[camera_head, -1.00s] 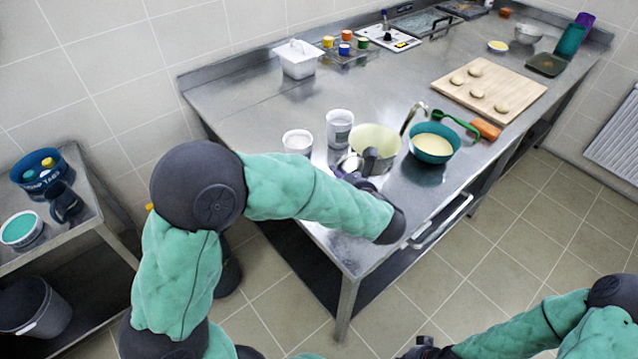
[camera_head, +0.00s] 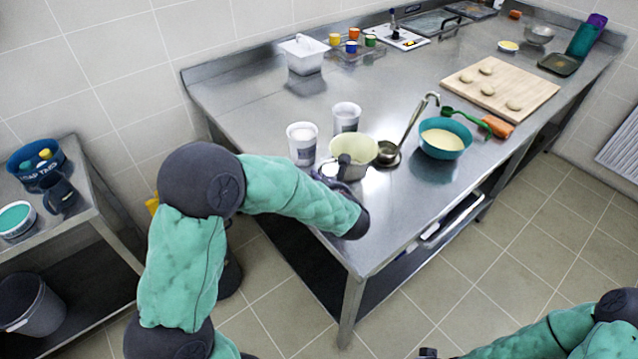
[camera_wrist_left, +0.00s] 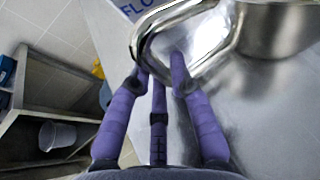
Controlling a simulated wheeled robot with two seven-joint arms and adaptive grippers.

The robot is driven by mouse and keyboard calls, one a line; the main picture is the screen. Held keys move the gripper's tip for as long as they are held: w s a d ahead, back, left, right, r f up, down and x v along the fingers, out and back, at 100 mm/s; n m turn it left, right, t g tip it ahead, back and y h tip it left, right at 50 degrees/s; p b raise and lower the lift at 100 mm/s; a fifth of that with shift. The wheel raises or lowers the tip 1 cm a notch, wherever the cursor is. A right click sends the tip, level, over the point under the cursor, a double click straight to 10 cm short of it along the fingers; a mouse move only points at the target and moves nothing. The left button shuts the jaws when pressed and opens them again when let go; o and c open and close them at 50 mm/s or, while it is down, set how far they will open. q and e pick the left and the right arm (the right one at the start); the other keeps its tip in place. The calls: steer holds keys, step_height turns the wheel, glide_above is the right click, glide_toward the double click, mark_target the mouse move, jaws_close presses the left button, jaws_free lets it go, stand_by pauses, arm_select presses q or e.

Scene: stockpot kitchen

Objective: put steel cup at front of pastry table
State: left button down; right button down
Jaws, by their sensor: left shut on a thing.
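The steel cup (camera_head: 354,149), pale cream inside, is at the near left part of the steel table (camera_head: 390,220). In the left wrist view its shiny body (camera_wrist_left: 285,28) is at the top right and its looped handle (camera_wrist_left: 150,35) lies across the fingers. My left gripper (camera_wrist_left: 160,78) is shut on this handle; in the head view it is mostly hidden behind my forearm. I cannot tell whether the cup touches the table. A dark bit of my right gripper (camera_head: 428,353) shows at the bottom edge, with its fingers not visible.
Two white canisters (camera_head: 302,147) (camera_head: 346,115) stand close behind and left of the cup. A ladle (camera_head: 389,154) lies just right of it, then a teal bowl (camera_head: 444,139). A dough board (camera_head: 515,90) is farther right. The table's near corner is clear.

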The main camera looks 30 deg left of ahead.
stand_by(0.3)
arm_select(q)
steer(key=c, duration=1.1)
jaws_free()
steer(key=shift+f, duration=0.15)
steer(key=shift+c, duration=0.2)
steer(key=shift+r, duration=0.25)
steer(key=p+v, duration=0.3)
steer(key=v, duration=0.7)
steer(key=shift+d+r+p, duration=0.1)
steer(key=shift+r+p, duration=0.05)
steer(key=shift+p, duration=0.15)
steer(key=shift+v, duration=0.85)
steer(key=shift+s, duration=0.1)
